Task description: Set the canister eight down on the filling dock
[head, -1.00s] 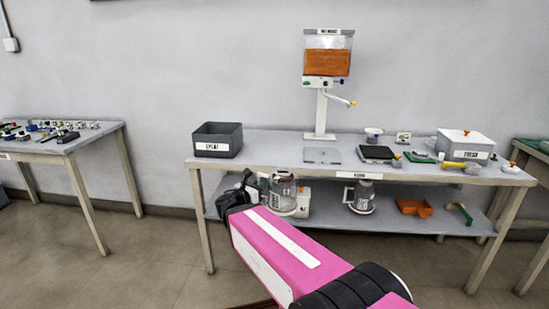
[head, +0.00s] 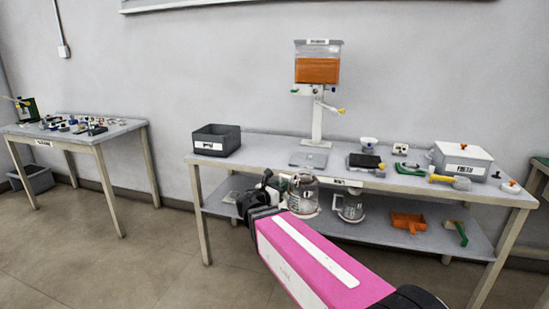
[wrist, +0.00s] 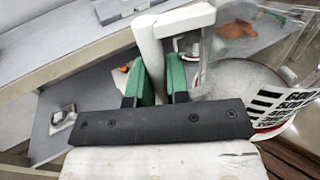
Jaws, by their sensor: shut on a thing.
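My gripper (wrist: 160,80) has its green fingers closed on the white handle (wrist: 147,45) of a clear canister with a printed scale (wrist: 283,108). In the head view my gripper (head: 276,190) holds this canister (head: 303,194) upright in front of the table's front edge, its top near tabletop height. Its number is not legible there. A flat grey plate (head: 308,160), which looks like the filling dock, lies bare on the tabletop below the orange-filled dispenser (head: 317,70). The canister is in front of the plate and apart from it.
Another clear canister (head: 350,208) stands on the lower shelf. A dark grey bin (head: 217,140) is left of the plate. A black pad (head: 364,161), green and yellow tools and a white box (head: 462,158) are to the right. The tabletop (head: 262,153) between bin and plate is clear.

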